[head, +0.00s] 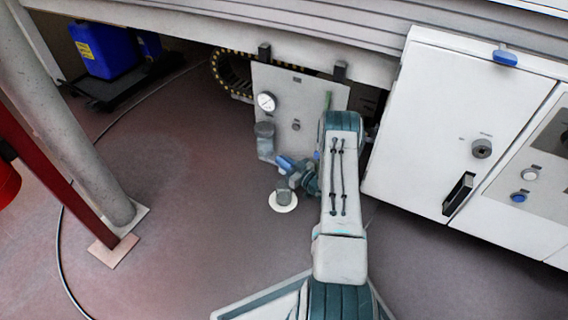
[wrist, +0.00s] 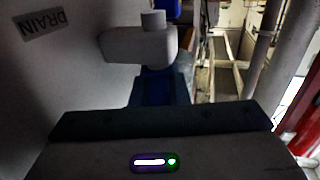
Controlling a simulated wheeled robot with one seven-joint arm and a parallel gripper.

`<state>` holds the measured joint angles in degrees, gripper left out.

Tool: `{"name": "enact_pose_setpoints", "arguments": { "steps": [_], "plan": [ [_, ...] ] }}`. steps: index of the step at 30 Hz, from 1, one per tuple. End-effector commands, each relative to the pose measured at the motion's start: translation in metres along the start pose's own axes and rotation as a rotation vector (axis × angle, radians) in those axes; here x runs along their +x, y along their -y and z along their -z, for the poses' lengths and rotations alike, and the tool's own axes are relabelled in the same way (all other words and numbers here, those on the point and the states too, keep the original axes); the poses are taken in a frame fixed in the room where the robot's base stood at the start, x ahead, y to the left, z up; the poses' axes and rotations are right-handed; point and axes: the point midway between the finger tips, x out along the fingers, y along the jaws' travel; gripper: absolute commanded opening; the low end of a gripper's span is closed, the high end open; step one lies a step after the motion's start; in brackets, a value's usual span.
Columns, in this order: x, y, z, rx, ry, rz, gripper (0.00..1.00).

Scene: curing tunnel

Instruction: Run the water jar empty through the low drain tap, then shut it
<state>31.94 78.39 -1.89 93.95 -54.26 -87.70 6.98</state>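The water jar (head: 266,148) hangs under a dark grey cap on the left side of a pale panel (head: 309,108) in the head view. My gripper (head: 286,164) is at the jar's lower right, with blue parts near the jar's bottom. In the wrist view, a pale block with a short round stub (wrist: 140,47) stands beside a wall labelled DRAIN (wrist: 42,23); I cannot tell whether this is the tap. A blue part of my gripper (wrist: 155,92) reaches up to it. Contact, finger gap and water level cannot be made out.
A round gauge (head: 266,102) sits above the jar. A short grey cylinder stands on a white disc (head: 284,207) on the floor below. A white cabinet (head: 449,118) is at the right. A grey post (head: 72,115) and red post (head: 50,170) stand left, with open floor between.

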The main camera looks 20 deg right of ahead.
Motion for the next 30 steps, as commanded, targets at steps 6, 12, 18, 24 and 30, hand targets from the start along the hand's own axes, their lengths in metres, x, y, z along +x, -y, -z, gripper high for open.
{"name": "enact_pose_setpoints", "arguments": {
  "steps": [6,12,18,24,30],
  "plan": [
    [-0.0004,-0.0003,-0.0003,0.0,0.0,-0.002,0.0],
    [-0.0011,-0.0001,-0.0001,0.002,0.002,-0.035,0.0],
    [-0.0017,0.0006,0.0002,0.005,0.002,-0.137,0.0],
    [-0.0016,0.0019,-0.0002,0.006,0.005,-0.302,0.0],
    [-0.0011,0.0032,-0.0014,0.004,0.007,-0.49,0.0]
  ]
}}
